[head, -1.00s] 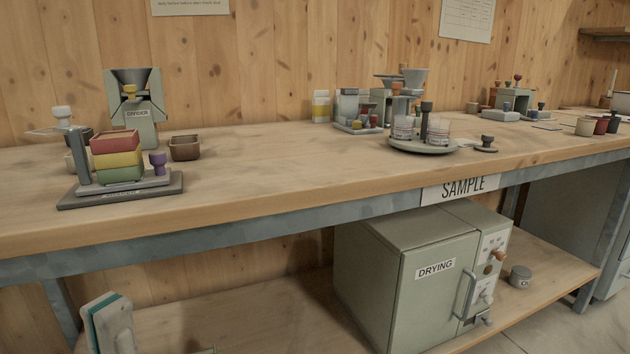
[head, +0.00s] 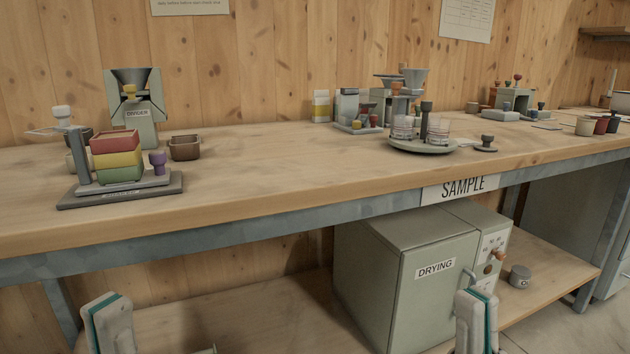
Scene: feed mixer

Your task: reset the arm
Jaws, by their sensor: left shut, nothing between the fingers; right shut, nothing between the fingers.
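The bottom of the head view shows a grey link with a teal stripe from each of my arms. The left one stands upright at the lower left, in front of the bench's lower shelf. The right one stands at the lower right, in front of the drying cabinet (head: 405,275) and hiding part of its door edge and handle. No fingers of either gripper can be made out. A small pale piece at the bottom edge, right of my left arm link, is too cut off to identify.
The wooden bench (head: 300,190) spans the view. A stand with stacked red, yellow and green trays (head: 117,157), a divider with a funnel (head: 135,105), a brown bowl (head: 185,147) and a round tray of glass jars (head: 422,146) stand on it. A grey canister (head: 520,276) sits on the lower shelf.

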